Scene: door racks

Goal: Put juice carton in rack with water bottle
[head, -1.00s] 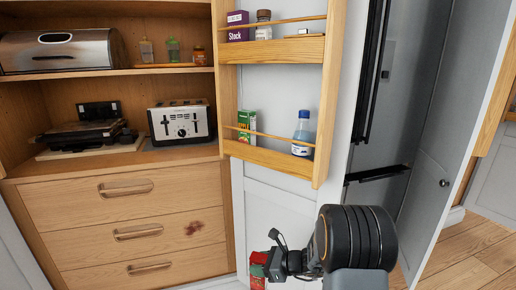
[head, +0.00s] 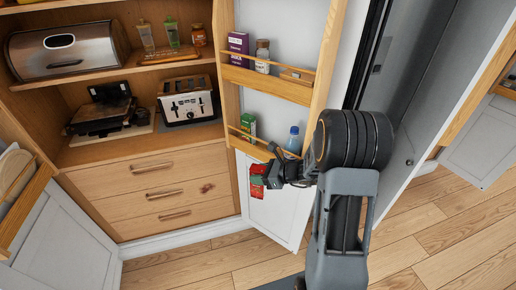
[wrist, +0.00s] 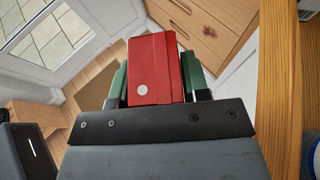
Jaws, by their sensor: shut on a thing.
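My gripper (head: 264,178) is shut on the red juice carton (wrist: 154,70), which sits between green finger pads in the wrist view. In the head view the carton (head: 257,190) shows as a small red patch, just below the lower door rack (head: 243,144). The water bottle (head: 294,139), clear with a blue cap, stands at the right end of that rack. My arm partly hides the bottle and the rack's right part. A green carton (head: 248,125) stands at the rack's left end.
The upper door rack (head: 270,82) holds a purple box (head: 238,46) and a jar (head: 262,55). In the wrist view a wooden edge (wrist: 275,100) runs close along the right. The lower rack has space between the green carton and the bottle.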

